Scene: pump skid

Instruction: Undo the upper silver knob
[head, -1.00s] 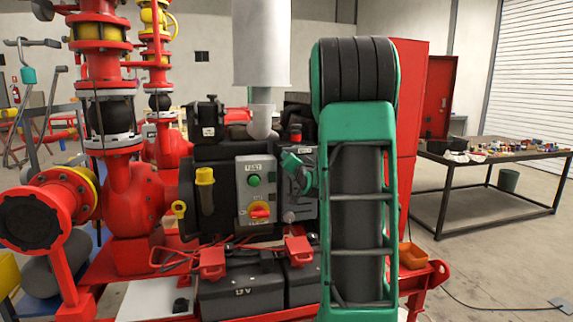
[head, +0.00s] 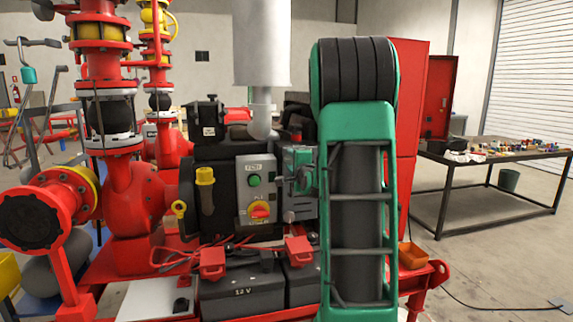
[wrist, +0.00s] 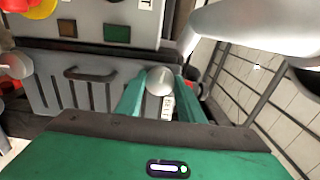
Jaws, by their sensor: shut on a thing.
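The upper silver knob (wrist: 160,79) shows as a rounded silver cap in the wrist view, on a grey slotted cover (wrist: 75,95) with a dark handle. My gripper (wrist: 157,92) has its two teal fingers shut on the knob, one on either side. In the head view my green gripper (head: 298,160) is at the cover, right of the grey control box (head: 256,190), and hides the upper knob there. The lower silver knob (head: 289,216) shows below it; a rounded grey knob (wrist: 14,65) at the left of the wrist view seems to be the same one.
My arm blocks the right of the skid in the head view. The control box carries a green button (head: 254,180) and a red-yellow switch (head: 260,211). Batteries (head: 240,294) with red clamps lie below. A grey pipe (wrist: 250,25) passes close by in the wrist view.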

